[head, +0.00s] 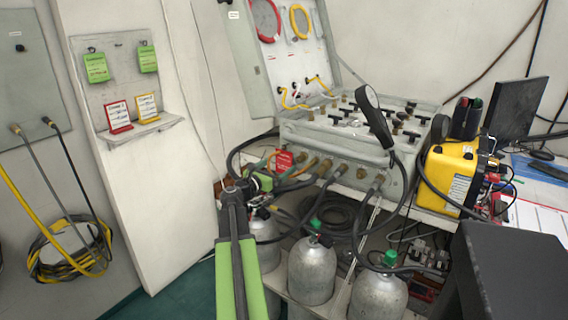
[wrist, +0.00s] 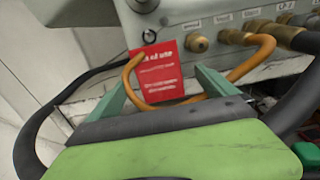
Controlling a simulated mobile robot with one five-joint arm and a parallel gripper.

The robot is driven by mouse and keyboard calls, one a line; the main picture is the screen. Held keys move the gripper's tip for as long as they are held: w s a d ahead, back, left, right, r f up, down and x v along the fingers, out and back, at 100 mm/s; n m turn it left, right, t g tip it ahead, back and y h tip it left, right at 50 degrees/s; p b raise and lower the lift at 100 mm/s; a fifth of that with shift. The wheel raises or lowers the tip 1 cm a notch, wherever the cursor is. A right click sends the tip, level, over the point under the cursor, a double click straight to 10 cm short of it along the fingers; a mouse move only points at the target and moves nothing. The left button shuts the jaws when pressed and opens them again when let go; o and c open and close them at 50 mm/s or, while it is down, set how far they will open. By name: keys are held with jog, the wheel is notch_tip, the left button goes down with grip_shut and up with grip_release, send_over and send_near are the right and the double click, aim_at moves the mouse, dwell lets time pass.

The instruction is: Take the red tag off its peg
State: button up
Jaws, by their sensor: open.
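The red tag (wrist: 162,72), with white print, hangs on the front of the grey air panel from a small brass peg (wrist: 149,36). It also shows in the head view (head: 284,160) at the panel's lower left. My gripper (wrist: 161,77) is open, its two green fingers apart on either side of the tag's lower part in the wrist view. I cannot tell how far short of the tag the fingertips are. An orange hose (wrist: 257,62) loops across the tag's lower edge and left side. In the head view my gripper (head: 264,181) is below and left of the tag.
Brass fittings (wrist: 197,43) and hoses sit right of the tag. Grey cylinders (head: 312,270) stand below the panel. Green tags (head: 96,67) hang on the left board above a shelf (head: 150,130) with a red-edged card (head: 118,116) and a yellow-edged card (head: 146,107).

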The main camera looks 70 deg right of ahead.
aim_at(284, 161)
jog(key=x, duration=0.5)
jog(key=shift+d+r, duration=0.1)
jog(key=shift+d, duration=0.05)
jog(key=c, duration=1.4)
